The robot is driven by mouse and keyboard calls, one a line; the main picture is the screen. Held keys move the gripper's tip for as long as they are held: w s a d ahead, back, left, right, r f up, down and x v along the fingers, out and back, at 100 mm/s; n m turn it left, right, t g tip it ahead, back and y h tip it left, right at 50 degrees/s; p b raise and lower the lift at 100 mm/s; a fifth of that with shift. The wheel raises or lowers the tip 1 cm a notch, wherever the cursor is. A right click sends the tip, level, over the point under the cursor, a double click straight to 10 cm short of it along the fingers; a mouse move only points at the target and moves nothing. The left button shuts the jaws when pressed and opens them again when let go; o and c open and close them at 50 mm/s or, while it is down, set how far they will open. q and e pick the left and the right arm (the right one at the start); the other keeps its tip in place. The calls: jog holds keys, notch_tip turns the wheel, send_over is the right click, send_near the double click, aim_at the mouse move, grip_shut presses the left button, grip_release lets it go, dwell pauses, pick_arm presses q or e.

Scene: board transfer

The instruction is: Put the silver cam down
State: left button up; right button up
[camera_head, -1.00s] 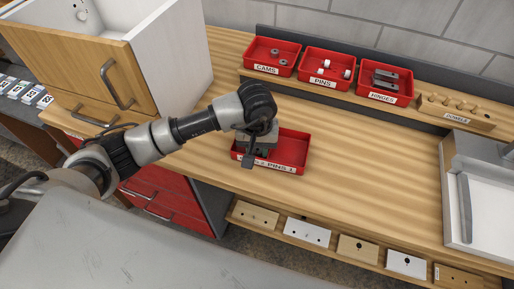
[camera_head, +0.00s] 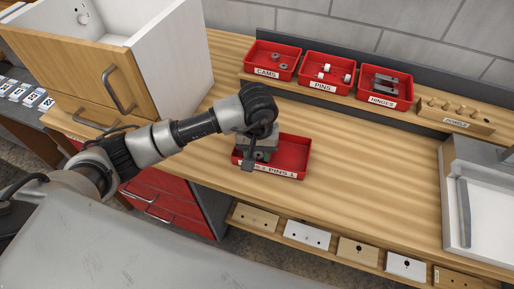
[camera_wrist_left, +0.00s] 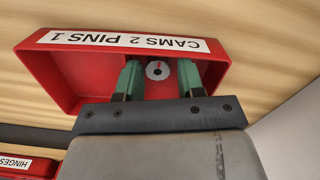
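My left gripper (camera_head: 250,163) points down into the red tray (camera_head: 290,153) labelled for cams and pins on the bench. In the left wrist view, its two green fingers (camera_wrist_left: 160,78) are open inside the tray (camera_wrist_left: 85,78). The silver cam (camera_wrist_left: 158,70), a small round disc with a dark centre, lies on the tray floor between the fingertips. A narrow gap shows beside it, mainly at the right finger. In the head view the gripper hides the cam. My right gripper is not in view.
Red bins of cams (camera_head: 272,60), pins (camera_head: 327,72) and hinges (camera_head: 385,86) stand on the back ledge, beside a dowel block (camera_head: 455,115). A wood-fronted cabinet (camera_head: 95,60) stands at left, a white and grey fixture (camera_head: 478,200) at right.

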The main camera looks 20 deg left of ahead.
aim_at(257, 155)
pick_arm(q)
notch_tip(257, 155, up, 11)
jog(key=b, duration=0.2)
jog(key=shift+w, duration=0.2)
jog(key=shift+r, duration=0.1)
